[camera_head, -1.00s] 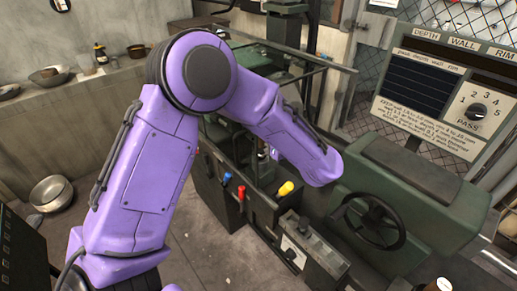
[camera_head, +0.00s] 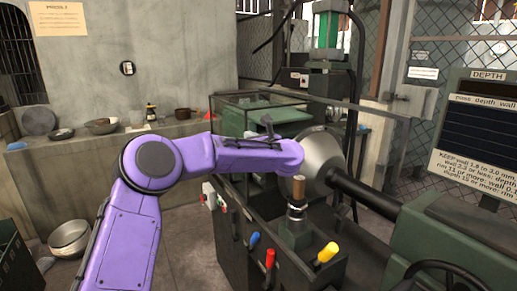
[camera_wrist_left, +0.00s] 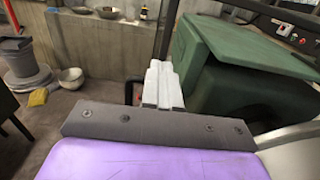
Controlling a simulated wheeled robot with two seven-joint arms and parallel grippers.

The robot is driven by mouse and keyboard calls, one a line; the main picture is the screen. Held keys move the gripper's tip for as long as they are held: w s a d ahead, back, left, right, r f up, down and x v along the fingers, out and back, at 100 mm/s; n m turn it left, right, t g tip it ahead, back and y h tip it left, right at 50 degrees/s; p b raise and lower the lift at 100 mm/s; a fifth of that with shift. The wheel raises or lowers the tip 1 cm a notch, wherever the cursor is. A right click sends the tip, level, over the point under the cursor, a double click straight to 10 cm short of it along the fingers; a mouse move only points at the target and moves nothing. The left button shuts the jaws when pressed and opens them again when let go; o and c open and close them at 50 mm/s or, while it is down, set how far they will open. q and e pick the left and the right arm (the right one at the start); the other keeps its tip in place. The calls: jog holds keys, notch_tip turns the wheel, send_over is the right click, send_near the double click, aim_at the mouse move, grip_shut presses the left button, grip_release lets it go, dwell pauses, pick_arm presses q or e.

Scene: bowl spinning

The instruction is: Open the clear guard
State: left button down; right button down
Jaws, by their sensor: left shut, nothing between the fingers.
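The clear guard (camera_head: 240,103) is a see-through box with a thin dark frame over the green machine head in the head view. Its panes are hard to make out, and I cannot tell whether it is open. My left arm reaches across in front of the machine. My left gripper (camera_head: 267,126) is small and partly hidden by the wrist there, near the guard's lower front. In the left wrist view, its pale fingers (camera_wrist_left: 162,84) are shut and empty. A dark frame bar (camera_wrist_left: 255,10) crosses above them; contact cannot be told. My right gripper is not in view.
A metal cone-shaped bowl (camera_head: 322,160) sits on the spindle line beside my wrist. Red, blue and yellow levers (camera_head: 327,253) stand on the front. A concrete ledge (camera_head: 100,142) with bowls runs behind. A steel pot (camera_head: 69,238) is on the floor at left.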

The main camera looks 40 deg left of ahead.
pick_arm(q)
jog(key=shift+w+a, duration=0.1)
jog(key=shift+a, duration=0.2)
jog(key=b+v, duration=0.5)
jog(key=v, duration=0.9)
